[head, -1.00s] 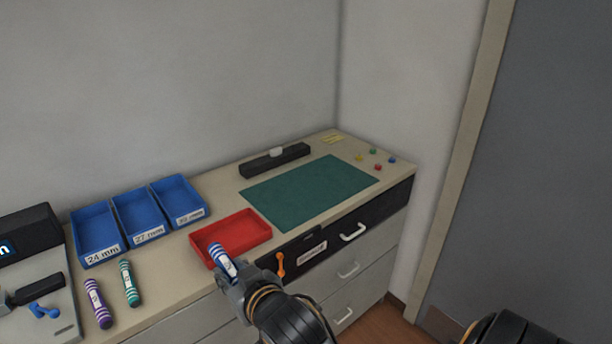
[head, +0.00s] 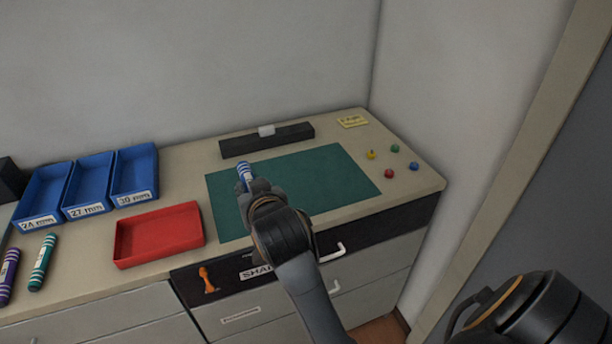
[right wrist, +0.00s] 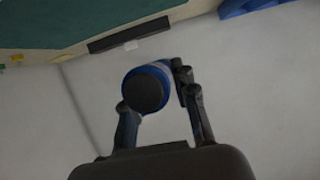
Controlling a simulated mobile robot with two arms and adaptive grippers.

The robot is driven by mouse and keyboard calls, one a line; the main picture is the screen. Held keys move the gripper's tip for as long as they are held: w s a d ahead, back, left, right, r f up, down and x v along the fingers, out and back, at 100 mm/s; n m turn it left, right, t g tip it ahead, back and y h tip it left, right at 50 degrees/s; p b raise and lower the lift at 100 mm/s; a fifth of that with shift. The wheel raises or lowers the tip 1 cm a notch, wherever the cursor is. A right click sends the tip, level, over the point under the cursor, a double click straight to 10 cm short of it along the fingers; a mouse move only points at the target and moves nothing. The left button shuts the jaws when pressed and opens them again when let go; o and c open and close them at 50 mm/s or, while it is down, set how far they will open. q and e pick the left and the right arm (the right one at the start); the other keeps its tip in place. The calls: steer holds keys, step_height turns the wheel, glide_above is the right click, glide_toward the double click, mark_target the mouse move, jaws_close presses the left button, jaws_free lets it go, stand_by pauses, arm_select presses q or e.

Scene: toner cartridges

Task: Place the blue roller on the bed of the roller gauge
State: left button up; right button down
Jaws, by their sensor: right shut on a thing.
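The blue roller (head: 245,174), blue with white bands, is held in my right gripper (head: 256,188). In the head view it appears over the left part of the green mat, tilted, with its lower end hidden by the gripper. In the right wrist view the roller (right wrist: 149,88) shows a dark round end between the fingers of the right gripper (right wrist: 156,93), which are shut on it. A dark device (head: 10,180), possibly the roller gauge, is cut off at the left edge; its bed is not clearly seen. My left gripper is not in view.
A red tray (head: 160,262) and three blue labelled bins (head: 90,210) stand left of the green mat (head: 335,197). Purple (head: 9,276) and green (head: 42,262) rollers lie far left. A black bar (head: 290,135) with a white block sits behind the mat. Small coloured knobs (head: 394,148) lie right.

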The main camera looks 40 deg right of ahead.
steer(key=shift+w+d, duration=0.2)
steer(key=shift+d, duration=0.1)
steer(key=w+d+f, duration=0.2)
steer(key=d, duration=0.1)
steer(key=w+d+f+p, duration=0.1)
steer(key=w+d+f, duration=0.1)
steer(key=d+f, duration=0.1)
steer(key=w+d+f+p, duration=0.1)
steer(key=w+d+f, duration=0.1)
steer(key=d+f, duration=0.1)
steer(key=shift+w+d+f, duration=0.15)
steer(key=shift+w+d, duration=0.15)
steer(key=shift+d, duration=0.3)
steer(key=shift+w+d+f, duration=0.25)
steer(key=shift+f, duration=0.25)
steer(key=f+p, duration=0.1)
steer(key=f, duration=0.2)
steer(key=shift+d, duration=0.2)
steer(key=shift+f, duration=0.25)
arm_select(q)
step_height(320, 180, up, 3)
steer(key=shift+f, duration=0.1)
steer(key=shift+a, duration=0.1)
